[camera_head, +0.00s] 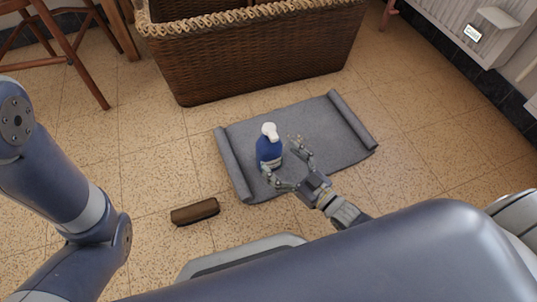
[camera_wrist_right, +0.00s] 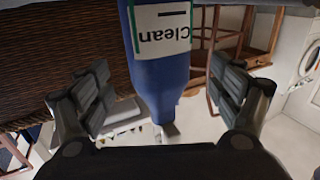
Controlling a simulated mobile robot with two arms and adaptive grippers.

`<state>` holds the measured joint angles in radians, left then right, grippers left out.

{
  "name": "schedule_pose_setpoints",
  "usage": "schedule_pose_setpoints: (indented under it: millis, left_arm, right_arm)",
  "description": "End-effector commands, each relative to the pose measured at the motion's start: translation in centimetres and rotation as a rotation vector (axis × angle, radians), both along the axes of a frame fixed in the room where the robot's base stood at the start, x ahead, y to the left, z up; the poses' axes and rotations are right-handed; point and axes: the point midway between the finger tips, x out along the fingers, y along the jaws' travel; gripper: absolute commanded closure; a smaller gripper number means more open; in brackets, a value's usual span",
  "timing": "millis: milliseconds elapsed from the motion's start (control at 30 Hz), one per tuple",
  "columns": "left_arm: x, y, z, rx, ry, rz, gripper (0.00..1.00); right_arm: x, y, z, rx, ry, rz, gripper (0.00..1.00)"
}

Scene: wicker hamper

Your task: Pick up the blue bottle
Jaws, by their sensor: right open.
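The blue bottle (camera_head: 267,153) with a white top stands upright on a grey mat (camera_head: 335,135). My right gripper (camera_head: 281,156) is open, low over the mat, with its fingers reaching toward the bottle from the right. In the right wrist view, which appears upside down, the bottle (camera_wrist_right: 162,75) with its white "Clean" label lies between the two spread finger pads of the right gripper (camera_wrist_right: 163,92). A gap shows on each side of the bottle there. My left arm shows at the left of the head view, but its gripper is out of view.
A large wicker hamper (camera_head: 250,62) stands behind the mat. The mat has rolled-up left and right edges. A brown cylindrical object (camera_head: 195,211) lies on the tiled floor left of the mat. A wooden chair (camera_head: 75,50) stands at the upper left.

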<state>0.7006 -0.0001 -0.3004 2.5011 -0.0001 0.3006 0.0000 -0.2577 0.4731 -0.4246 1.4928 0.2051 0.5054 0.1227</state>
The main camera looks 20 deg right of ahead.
Motion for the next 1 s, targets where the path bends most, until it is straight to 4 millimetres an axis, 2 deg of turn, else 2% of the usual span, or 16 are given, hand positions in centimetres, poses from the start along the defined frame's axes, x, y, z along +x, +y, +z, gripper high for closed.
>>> schedule_pose_setpoints:
  millis: [167,500,667,900,967,1000]
  left_arm:
    - [0.0,0.0,-1.0,0.0,0.001,0.0,0.6]
    - [0.0,0.0,-4.6,0.001,0.0,0.0,0.6]
    - [0.0,0.0,-5.0,0.001,0.0,0.0,0.6]
    - [0.0,0.0,-4.9,0.001,0.001,0.001,0.6]
    - [0.0,0.0,-4.9,0.001,0.001,0.001,0.6]
    - [0.0,0.0,-4.9,0.001,0.001,0.001,0.6]
  right_arm:
    - [0.9,0.4,-0.2,0.0,-0.001,0.0,0.14]
    - [4.2,1.9,-0.7,0.0,-0.003,0.0,0.14]
    - [5.1,2.3,-0.4,0.0,0.0,0.0,0.14]
    - [5.1,2.4,-0.3,0.0,0.001,0.0,0.14]
    - [5.1,2.4,-0.3,0.0,0.001,0.0,0.26]
    - [5.1,2.4,-0.3,0.0,0.001,0.0,0.35]
